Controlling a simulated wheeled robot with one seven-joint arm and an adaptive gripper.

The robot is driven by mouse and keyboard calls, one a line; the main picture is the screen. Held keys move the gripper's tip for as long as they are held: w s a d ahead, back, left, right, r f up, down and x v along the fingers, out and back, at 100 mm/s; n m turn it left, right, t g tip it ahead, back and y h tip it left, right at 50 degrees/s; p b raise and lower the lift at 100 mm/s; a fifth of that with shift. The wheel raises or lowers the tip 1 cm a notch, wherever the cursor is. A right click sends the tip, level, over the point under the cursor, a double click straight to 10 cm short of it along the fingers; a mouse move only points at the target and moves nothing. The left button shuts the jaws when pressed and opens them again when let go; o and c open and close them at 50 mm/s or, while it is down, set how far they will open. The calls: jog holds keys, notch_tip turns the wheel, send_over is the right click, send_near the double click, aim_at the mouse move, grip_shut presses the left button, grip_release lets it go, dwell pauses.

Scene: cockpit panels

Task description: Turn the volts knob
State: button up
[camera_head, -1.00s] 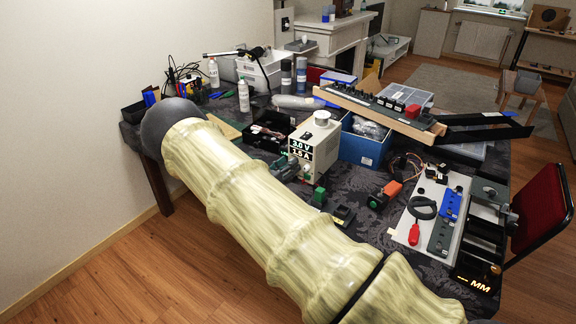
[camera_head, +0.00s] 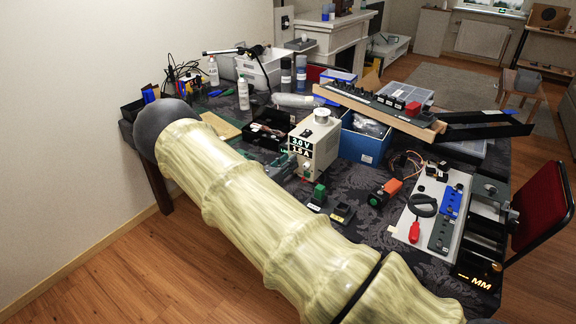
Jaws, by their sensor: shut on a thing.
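The white power supply (camera_head: 325,140) stands on the table near the middle of the head view. Its lit display (camera_head: 300,147) seems to read 3.0 V above 1.5 A. The volts knob cannot be made out on its front. My pale, ribbed arm crosses the picture from the bottom right to a dark round joint at the left. My gripper cannot be made out, so its place relative to the knob is not shown.
A grey-green device (camera_head: 282,168) sits between my arm and the power supply. A blue bin (camera_head: 362,148) stands just right of the supply. A small green-topped block (camera_head: 318,193) and an orange-ended device (camera_head: 385,192) lie in front. Several bottles stand behind.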

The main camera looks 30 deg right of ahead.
jog(key=m+b, duration=0.3)
jog(key=shift+f+m, duration=0.1)
jog(key=shift+m, duration=0.2)
jog(key=shift+m+b, duration=1.1)
jog(key=shift+m, duration=0.4)
jog(key=shift+s, duration=0.1)
jog(key=o, duration=1)
jog(key=shift+o, duration=0.2)
jog(key=v, duration=1.2)
jog(key=shift+r, duration=0.35)
